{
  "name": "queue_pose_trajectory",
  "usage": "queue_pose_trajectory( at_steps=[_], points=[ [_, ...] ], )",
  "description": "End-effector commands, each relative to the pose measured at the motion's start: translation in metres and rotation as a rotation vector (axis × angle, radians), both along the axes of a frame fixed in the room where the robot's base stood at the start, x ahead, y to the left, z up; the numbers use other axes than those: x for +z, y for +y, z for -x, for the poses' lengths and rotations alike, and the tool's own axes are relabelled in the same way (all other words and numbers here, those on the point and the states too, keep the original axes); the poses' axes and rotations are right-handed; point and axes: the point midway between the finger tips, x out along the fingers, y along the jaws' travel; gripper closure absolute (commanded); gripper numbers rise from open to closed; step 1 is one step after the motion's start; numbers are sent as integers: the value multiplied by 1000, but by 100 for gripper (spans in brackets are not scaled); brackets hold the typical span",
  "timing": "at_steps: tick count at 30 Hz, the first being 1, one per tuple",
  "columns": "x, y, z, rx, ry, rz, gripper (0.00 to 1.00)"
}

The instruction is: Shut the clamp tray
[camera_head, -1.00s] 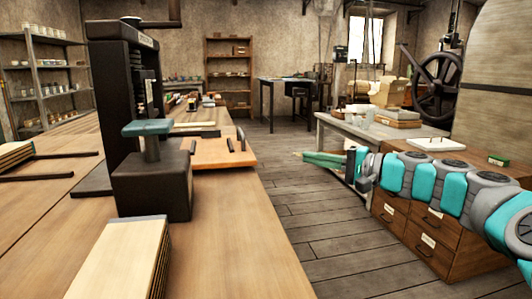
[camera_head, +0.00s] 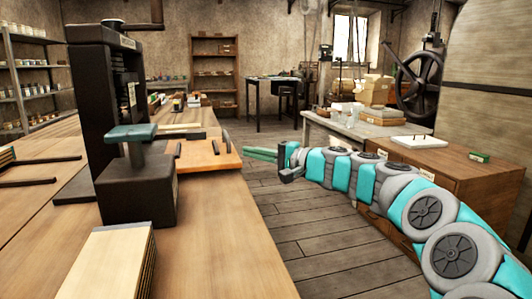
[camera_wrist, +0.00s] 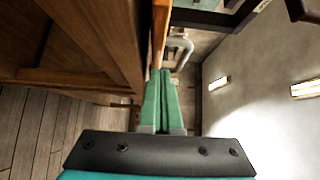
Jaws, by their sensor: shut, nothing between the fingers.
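An orange-brown wooden board (camera_head: 203,163), which I take for the clamp tray, juts out past the right edge of the bench beside the black press. Dark bars lie on it. My gripper (camera_head: 245,152) has its green fingers shut and empty, pointing left at the board's right side. In the wrist view the shut fingers (camera_wrist: 162,72) are close to an orange edge (camera_wrist: 160,22), probably the board's. A grey curved handle (camera_wrist: 182,48) shows just past the fingertips, slightly right. I cannot tell whether the fingers touch either one.
The black press (camera_head: 97,110) stands on the wooden bench (camera_head: 215,250), with a dark block (camera_head: 137,195) in front carrying a green-topped post. A light board stack (camera_head: 115,262) lies nearest. A drawer cabinet (camera_head: 435,170) stands right. Open plank floor lies between bench and cabinet.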

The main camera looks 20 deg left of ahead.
Motion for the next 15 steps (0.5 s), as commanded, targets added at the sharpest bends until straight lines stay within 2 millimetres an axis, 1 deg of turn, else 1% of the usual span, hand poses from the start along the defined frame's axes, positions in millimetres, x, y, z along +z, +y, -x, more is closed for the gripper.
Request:
queue_pose_trajectory(
  at_steps=[4,15],
  points=[
    [0,6,5,0,1,0,100],
    [-1,8,6,-1,1,1,100]
  ],
)
